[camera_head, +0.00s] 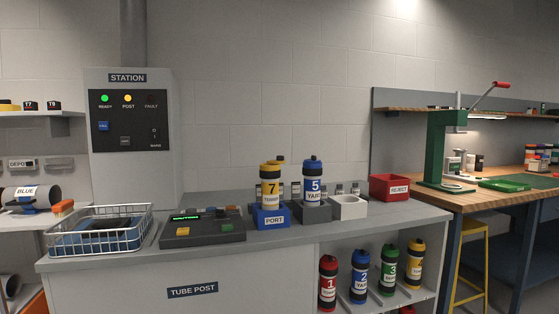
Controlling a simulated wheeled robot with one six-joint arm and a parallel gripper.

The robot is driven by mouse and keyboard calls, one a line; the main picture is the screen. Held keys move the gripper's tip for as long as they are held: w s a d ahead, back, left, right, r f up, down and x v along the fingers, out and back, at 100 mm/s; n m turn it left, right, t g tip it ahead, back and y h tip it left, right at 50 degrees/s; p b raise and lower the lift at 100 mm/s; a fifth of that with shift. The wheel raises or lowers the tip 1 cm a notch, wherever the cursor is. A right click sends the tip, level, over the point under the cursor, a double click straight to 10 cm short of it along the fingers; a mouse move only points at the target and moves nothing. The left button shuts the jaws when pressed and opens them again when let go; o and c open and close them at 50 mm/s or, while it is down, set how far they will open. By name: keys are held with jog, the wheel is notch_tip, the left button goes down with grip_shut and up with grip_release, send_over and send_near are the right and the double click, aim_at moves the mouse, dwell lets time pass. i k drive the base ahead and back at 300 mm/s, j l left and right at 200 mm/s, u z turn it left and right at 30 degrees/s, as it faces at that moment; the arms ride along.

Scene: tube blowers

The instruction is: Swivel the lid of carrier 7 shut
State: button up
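Carrier 7 (270,189) is a yellow and black canister with a white label. It stands upright in the blue block marked PORT (270,222) on the grey counter. Its top (270,168) is dark and yellow. A small dark and yellow piece (281,161) shows just behind it to the right; I cannot tell whether this is its lid swung aside. My gripper is not in view, and nothing touches the carrier.
Blue carrier 5 (313,186) stands close to the right in a dark block. An empty white block (348,207) and a red REJECT bin (390,188) are further right. A control panel (203,233) and a wire basket (99,240) are left. Several carriers stand on the shelf below.

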aim_at(280, 160)
jog(key=i+l+u, duration=0.1)
jog(key=i, duration=0.85)
